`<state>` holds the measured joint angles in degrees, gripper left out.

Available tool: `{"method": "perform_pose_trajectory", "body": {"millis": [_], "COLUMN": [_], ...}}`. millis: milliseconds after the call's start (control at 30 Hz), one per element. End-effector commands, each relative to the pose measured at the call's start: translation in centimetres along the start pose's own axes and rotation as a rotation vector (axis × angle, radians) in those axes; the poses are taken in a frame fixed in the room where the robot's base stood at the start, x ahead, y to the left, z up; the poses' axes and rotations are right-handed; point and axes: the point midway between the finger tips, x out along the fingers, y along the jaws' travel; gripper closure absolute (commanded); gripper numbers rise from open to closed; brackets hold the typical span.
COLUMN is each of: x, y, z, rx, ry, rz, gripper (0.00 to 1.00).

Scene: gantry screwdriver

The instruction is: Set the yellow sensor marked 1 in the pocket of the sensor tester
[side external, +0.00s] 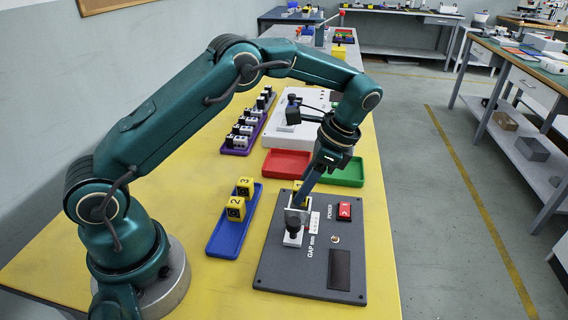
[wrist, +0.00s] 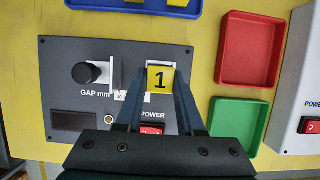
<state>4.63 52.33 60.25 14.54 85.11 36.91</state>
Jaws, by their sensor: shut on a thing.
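The yellow sensor marked 1 (wrist: 161,78) is between the fingertips of my gripper (wrist: 160,80), which is shut on it; its marked face is toward the wrist camera. In the side view only a bit of yellow shows behind my gripper (side external: 299,201). The sensor tester (side external: 278,262) is a dark grey panel with a black knob and white fixture, GAP mm lettering, a dark display and a red POWER switch (side external: 344,211). My gripper is low over the tester, beside the white fixture (wrist: 116,74).
A blue tray (side external: 224,245) with yellow sensors 2 (side external: 235,209) and 3 (side external: 245,187) stands left of the tester. Empty red (side external: 286,164) and green (side external: 348,173) trays, a white device (side external: 318,96) and a purple tray (side external: 241,151) of small blocks lie beyond.

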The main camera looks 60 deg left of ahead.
Motion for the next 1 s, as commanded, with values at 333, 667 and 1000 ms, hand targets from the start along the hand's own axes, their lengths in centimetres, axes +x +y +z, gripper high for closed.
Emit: {"method": "perform_pose_trajectory", "body": {"millis": [333, 667, 1000], "x": [0.01, 0.49, 0.54], "y": [0.0, -0.01, -0.01], "z": [-0.01, -0.22, -0.24], "rx": [0.0, 0.0, 0.0], "ry": [0.0, 0.0, 0.0], "rz": [0.0, 0.0, 0.0], "gripper": [1.0, 1.0, 1.0]}}
